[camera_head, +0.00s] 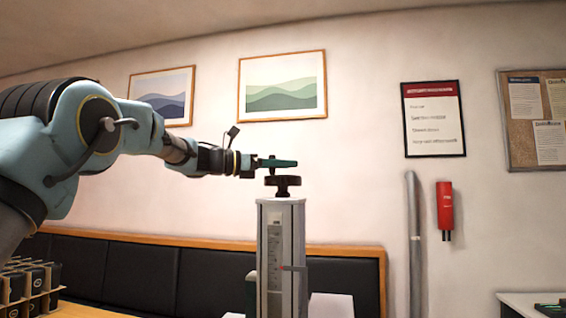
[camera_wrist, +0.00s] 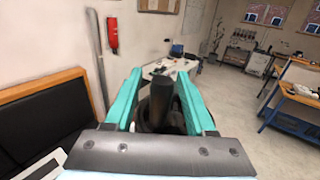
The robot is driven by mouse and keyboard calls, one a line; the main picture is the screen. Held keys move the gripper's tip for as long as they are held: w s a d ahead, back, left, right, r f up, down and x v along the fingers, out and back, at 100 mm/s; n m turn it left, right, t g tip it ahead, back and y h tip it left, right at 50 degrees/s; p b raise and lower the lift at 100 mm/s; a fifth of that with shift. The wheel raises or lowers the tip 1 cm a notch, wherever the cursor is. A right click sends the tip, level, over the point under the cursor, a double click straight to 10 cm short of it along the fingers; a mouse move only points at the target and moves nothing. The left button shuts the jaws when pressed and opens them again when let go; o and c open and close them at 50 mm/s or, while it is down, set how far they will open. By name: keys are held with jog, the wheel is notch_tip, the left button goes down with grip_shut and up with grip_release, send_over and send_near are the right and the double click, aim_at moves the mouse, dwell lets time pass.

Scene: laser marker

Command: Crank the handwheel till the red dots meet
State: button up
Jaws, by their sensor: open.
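The dark handwheel (camera_head: 283,184) sits on top of the grey laser marker column (camera_head: 297,235). My gripper (camera_head: 279,162) is level at the top of the handwheel, coming in from the left. In the wrist view my gripper (camera_wrist: 159,76) has its two teal fingers apart. A dark upright grip (camera_wrist: 160,100) of the handwheel stands between them, with a gap showing on each side. The wheel's rim below is partly hidden by the fingers and the palm. I see no red dots in either view.
A black padded bench (camera_head: 150,275) with a wooden top edge runs along the wall behind the column. A crate of dark items (camera_head: 30,285) stands at lower left. A grey pipe (camera_head: 413,245) and a red extinguisher (camera_head: 445,208) are on the wall. Air around the handwheel looks clear.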

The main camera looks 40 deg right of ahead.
jog(key=shift+c, duration=0.3)
grip_shut()
dwell(0.3)
